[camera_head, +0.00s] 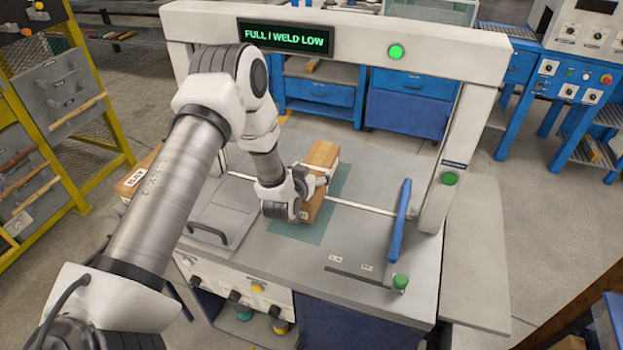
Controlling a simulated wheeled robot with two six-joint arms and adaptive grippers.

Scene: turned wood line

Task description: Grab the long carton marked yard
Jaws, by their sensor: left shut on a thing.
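A long brown carton (321,153) with white bands or labels lies on a green mat (338,207) on the grey worktop of the machine. My left gripper (314,182) is shut on this carton near its middle, and the wrist hides part of its near side. I cannot read any marking on it. A second brown carton (130,181) with a dark-lettered white label lies at the worktop's left side, partly hidden by my left arm; its lettering is not clear enough to read surely. My right gripper is not in view.
A white frame with a display (285,37) reading "FULL / WELD LOW" spans the worktop. A grey lid with a black handle (207,232) is at the left.

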